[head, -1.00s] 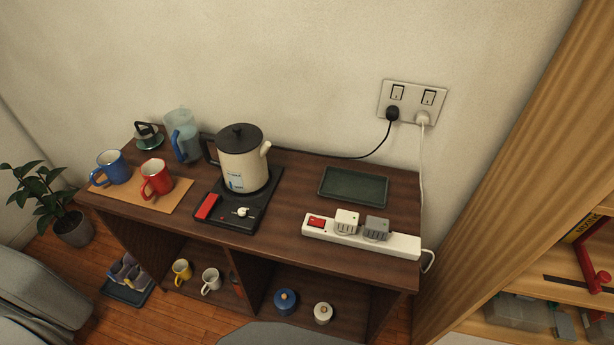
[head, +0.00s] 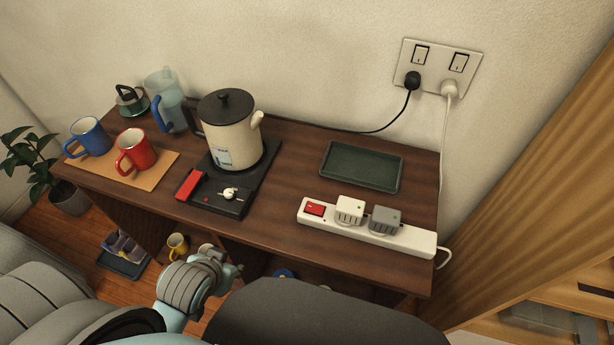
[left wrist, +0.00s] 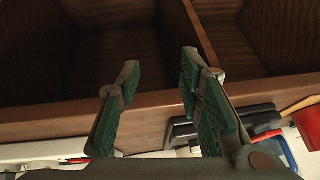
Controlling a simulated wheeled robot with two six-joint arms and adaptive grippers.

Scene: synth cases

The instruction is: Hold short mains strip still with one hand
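The short mains strip (head: 418,241) is white and lies along the front right of the dark wooden cabinet top. It has a red switch (head: 315,208), a white plug block (head: 349,209) and a grey plug block (head: 385,219). Part of the strip shows at the lower left of the left wrist view (left wrist: 40,151). My left gripper (left wrist: 160,75) is open and empty, with green pads, in front of the cabinet's front edge. In the head view my left wrist is low at the front, apart from the strip; its fingers are hard to make out. My right gripper is not in view.
A dark green tray (head: 361,165) lies behind the strip. A cream kettle (head: 229,140) stands on a black base (head: 216,203) to the left. Red (head: 136,151) and blue (head: 90,136) mugs sit on a board. A white cord (head: 444,140) runs from the wall socket.

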